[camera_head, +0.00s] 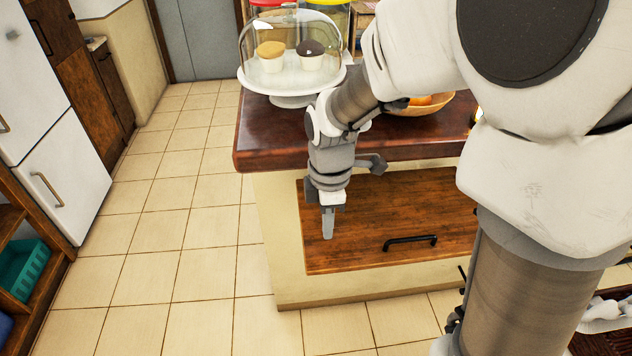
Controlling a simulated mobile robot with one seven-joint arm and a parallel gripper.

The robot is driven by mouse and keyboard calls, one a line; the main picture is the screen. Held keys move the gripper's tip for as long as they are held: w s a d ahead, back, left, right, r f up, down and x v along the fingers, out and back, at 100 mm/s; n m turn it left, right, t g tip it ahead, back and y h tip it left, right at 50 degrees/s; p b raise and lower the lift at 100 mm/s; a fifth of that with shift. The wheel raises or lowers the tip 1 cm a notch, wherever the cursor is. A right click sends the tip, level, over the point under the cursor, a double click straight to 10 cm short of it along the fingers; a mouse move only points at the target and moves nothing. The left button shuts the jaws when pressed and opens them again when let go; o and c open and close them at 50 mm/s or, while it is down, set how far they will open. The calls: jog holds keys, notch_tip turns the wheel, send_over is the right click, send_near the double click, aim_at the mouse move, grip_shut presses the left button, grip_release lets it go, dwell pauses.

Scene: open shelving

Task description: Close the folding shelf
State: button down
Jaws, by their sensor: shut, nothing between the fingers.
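The folding shelf (365,235) is a brown wooden panel with a black bar handle (410,241) near its lower edge. It shows in the cream front of the kitchen island and looks roughly in line with that front; I cannot tell whether it is fully flush. My gripper (328,234) points down in front of the panel's left part, left of the handle. Its fingers are together and hold nothing. I cannot tell whether they touch the panel. My arm hides the panel's right end.
The island's dark red-brown top (275,135) overhangs the panel. A glass-domed cake stand (293,90) with two cupcakes and a wooden fruit bowl (432,104) stand on it.

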aim_at(326, 268)
notch_tip(326, 268, down, 12)
jog(key=shift+f, duration=0.2)
jog(key=shift+w+f, duration=0.1)
dwell(0.5)
